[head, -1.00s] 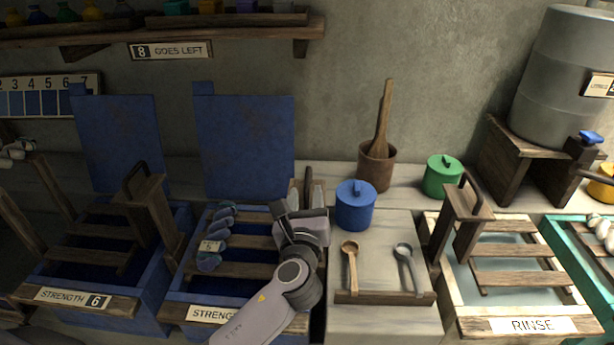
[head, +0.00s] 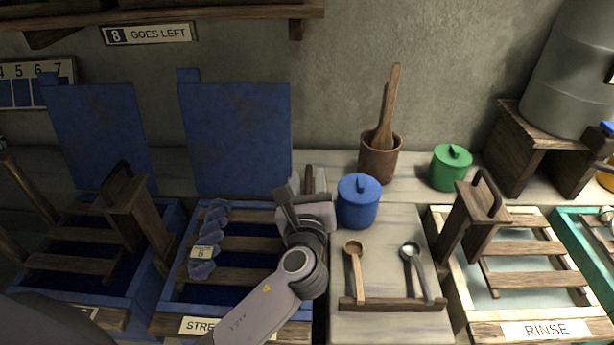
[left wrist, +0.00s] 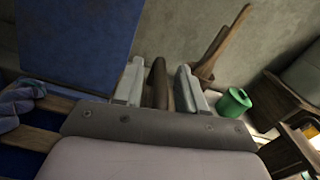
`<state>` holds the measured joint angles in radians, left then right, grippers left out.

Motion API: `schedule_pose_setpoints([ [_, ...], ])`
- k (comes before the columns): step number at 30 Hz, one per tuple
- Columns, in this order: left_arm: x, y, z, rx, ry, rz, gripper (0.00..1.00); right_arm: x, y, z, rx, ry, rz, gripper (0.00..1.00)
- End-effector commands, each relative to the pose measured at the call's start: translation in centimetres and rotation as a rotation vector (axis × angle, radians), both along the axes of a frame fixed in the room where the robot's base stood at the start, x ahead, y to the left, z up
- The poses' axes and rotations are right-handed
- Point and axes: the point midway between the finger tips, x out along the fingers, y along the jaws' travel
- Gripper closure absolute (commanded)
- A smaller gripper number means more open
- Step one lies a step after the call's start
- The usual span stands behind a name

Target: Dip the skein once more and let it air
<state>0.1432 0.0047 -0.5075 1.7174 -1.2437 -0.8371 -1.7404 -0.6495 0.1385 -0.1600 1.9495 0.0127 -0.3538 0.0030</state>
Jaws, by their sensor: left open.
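The skein (head: 203,251) is a twisted blue-grey hank with a small pale tag. It lies across the wooden slats of the rack (head: 240,243) in the middle blue vat (head: 168,290), whose label is partly covered by my arm. It also shows at the left edge of the left wrist view (left wrist: 20,103). My left gripper (head: 308,188) is open at the vat's back right. In the left wrist view a brown wooden upright (left wrist: 158,80) stands between its two fingers (left wrist: 158,88); contact cannot be told. The arm hides the rack's right side. My right gripper is not in view.
A blue lidded pot (head: 358,203) stands close right of my gripper. Another blue vat (head: 150,290) is at left.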

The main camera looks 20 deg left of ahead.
Motion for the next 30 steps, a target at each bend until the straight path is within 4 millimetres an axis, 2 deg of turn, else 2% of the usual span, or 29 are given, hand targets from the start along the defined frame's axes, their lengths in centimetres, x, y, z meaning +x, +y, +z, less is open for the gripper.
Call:
schedule_pose_setpoints([
  [6, 0.0, 0.0, 0.0, 0.0, 0.0, 0.0, 0.6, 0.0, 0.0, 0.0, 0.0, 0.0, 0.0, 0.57],
  [8, 0.0, 0.0, 0.0, 0.0, 0.0, 0.0, 0.79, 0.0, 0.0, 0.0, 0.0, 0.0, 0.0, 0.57],
  [9, 0.0, 0.0, 0.0, 0.0, 0.0, 0.0, 0.92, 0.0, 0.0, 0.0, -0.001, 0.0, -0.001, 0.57],
  [10, 0.0, 0.0, 0.0, 0.0, 0.0, 0.0, 1.0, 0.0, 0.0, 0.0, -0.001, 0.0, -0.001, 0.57],
  [16, 0.0, -0.1, -0.1, -0.001, 0.0, -0.003, 1.0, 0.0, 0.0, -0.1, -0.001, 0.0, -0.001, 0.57],
  [20, 0.0, -0.2, -0.9, 0.0, 0.0, -0.004, 1.0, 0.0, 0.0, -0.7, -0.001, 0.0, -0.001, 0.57],
  [26, 0.0, -0.2, -4.3, -0.001, 0.002, -0.005, 1.0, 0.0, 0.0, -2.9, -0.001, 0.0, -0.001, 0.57],
  [30, 0.0, -0.3, -7.7, 0.0, 0.003, -0.008, 1.0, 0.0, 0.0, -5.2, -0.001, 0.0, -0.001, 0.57],
])
